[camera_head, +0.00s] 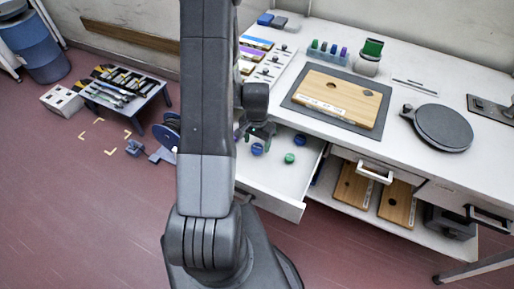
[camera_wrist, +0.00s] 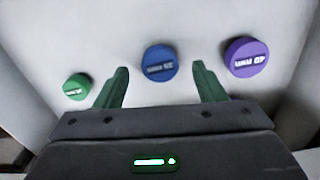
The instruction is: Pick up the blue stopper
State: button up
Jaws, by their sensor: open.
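A round blue stopper (camera_head: 257,150) with a pale printed label lies in the open white drawer. In the wrist view the blue stopper (camera_wrist: 160,62) appears between the two green fingertips, slightly beyond them. My gripper (camera_head: 256,138) is open and empty over the drawer. A gap shows on both sides of the stopper, and the fingers do not appear to touch it. I cannot tell the exact height of the fingertips above it. Another blue stopper (camera_head: 300,140) lies farther right in the drawer in the head view.
A smaller green stopper (camera_wrist: 75,86) and a purple stopper (camera_wrist: 245,57) flank the blue one. The drawer (camera_head: 285,190) has side walls and a front panel. The workbench (camera_head: 385,140) stands above and behind it, with a board and a round dark plate on top.

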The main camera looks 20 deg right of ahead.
jog(key=shift+f, duration=1.15)
jog(key=c, duration=1)
jog(key=shift+r, duration=0.1)
jog(key=shift+c, duration=0.2)
